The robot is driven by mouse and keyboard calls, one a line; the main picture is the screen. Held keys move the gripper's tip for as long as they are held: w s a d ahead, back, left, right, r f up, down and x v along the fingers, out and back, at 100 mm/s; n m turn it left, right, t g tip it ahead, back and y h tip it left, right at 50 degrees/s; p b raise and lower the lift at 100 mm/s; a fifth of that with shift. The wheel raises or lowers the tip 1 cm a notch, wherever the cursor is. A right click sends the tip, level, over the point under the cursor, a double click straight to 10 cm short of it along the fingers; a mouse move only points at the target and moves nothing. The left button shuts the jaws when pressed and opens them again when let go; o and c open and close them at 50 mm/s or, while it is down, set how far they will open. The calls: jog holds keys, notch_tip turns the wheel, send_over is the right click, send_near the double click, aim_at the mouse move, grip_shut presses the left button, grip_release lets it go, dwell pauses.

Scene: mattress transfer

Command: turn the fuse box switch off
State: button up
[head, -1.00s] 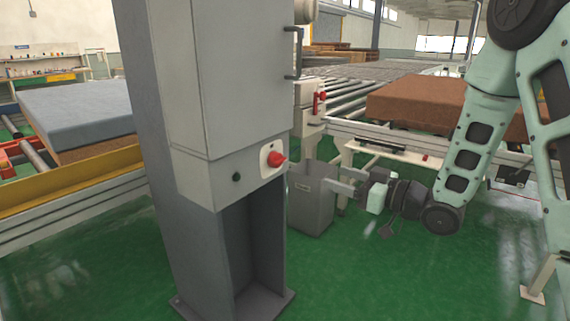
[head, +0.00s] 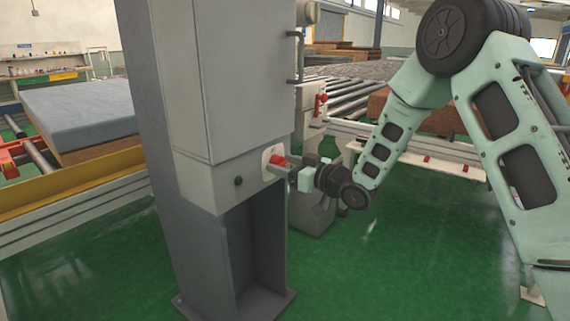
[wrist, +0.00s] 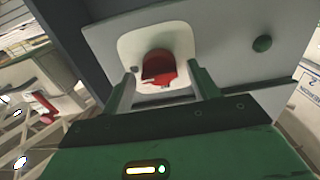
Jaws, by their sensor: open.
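The fuse box (head: 232,80) is a tall grey cabinet on a stand in the middle of the head view. Its red rotary switch (head: 278,160) sits on a white plate low on the front and is partly hidden by my gripper (head: 275,168). In the wrist view the red switch (wrist: 158,68) shows on its white plate (wrist: 130,47), between and beyond the two fingertips. My gripper (wrist: 160,88) is open, with one finger to each side of the switch. I cannot tell whether a finger touches it.
A green button (wrist: 262,43) is beside the switch plate; it looks dark in the head view (head: 238,181). A grey bin (head: 312,212) stands behind my wrist. Roller conveyors with a grey mattress (head: 85,108) and a brown one lie either side. Green floor is clear in front.

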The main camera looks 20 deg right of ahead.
jog(key=shift+w+a, duration=0.1)
jog(key=c, duration=1)
jog(key=shift+f+b, duration=0.1)
jog(key=shift+b, duration=0.35)
jog(key=n+b, duration=0.6)
jog(key=b, duration=0.1)
jog(key=n+b, duration=0.6)
jog(key=b, duration=0.2)
jog(key=n+b, duration=0.5)
jog(key=b, duration=0.2)
jog(key=shift+s+a+f+n+b, duration=0.15)
jog(key=shift+s+f+n+b, duration=0.1)
jog(key=shift+n+b, duration=0.15)
jog(key=shift+w, duration=0.1)
jog(key=o, duration=1)
jog(key=shift+r, duration=0.1)
